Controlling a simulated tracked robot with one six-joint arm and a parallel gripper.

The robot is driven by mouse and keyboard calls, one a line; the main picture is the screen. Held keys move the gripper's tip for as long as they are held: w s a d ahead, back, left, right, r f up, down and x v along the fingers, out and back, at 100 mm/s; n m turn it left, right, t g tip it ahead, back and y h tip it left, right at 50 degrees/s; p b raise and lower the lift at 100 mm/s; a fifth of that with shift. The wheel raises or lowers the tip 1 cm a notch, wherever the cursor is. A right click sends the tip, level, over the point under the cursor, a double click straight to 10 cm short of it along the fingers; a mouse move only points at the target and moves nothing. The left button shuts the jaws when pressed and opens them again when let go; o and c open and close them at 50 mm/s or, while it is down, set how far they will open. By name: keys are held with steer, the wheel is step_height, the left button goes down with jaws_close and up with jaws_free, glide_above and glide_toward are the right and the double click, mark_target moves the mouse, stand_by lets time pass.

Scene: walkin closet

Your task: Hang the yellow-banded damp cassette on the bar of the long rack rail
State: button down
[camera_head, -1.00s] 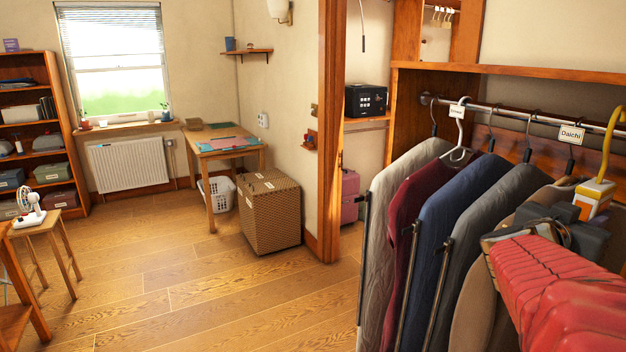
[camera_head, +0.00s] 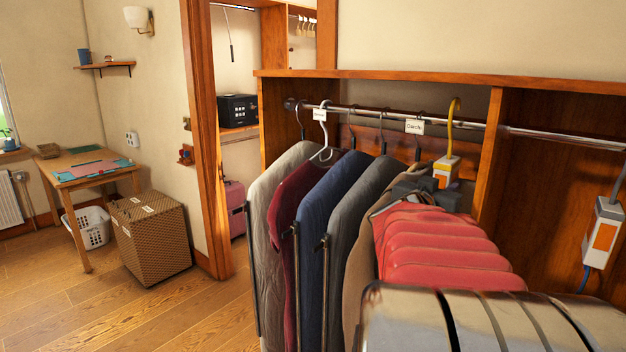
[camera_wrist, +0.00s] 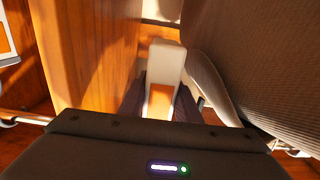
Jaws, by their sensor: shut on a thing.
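The yellow-banded damp cassette (camera_head: 446,171) is a white box with an orange label and a yellow hook, upright below the long rack rail (camera_head: 370,113). Its hook overlaps the bar in the head view; I cannot tell whether it rests on it or is in front. My gripper (camera_head: 428,187) is shut on the cassette, its jaws partly hidden by my red-sleeved arm.
Several garments (camera_head: 345,215) hang left of the cassette, one beige and close to my gripper. A wooden divider (camera_head: 492,150) stands just right of it. Another orange-labelled cassette (camera_head: 603,235) with a grey hook hangs further right. Open floor (camera_head: 120,310) lies at left.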

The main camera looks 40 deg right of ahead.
steer(key=shift+w+d, duration=0.15)
steer(key=shift+d, duration=0.65)
steer(key=shift+w+d, duration=0.1)
steer(key=shift+d, duration=0.65)
steer(key=shift+d+f, duration=0.25)
steer(key=shift+f, duration=1.2)
steer(key=c, duration=1.3)
jaws_free()
steer(key=shift+o, duration=0.2)
steer(key=shift+f, duration=0.1)
steer(key=s+a, duration=0.2)
steer(key=a, duration=1.1)
steer(key=shift+a, duration=0.35)
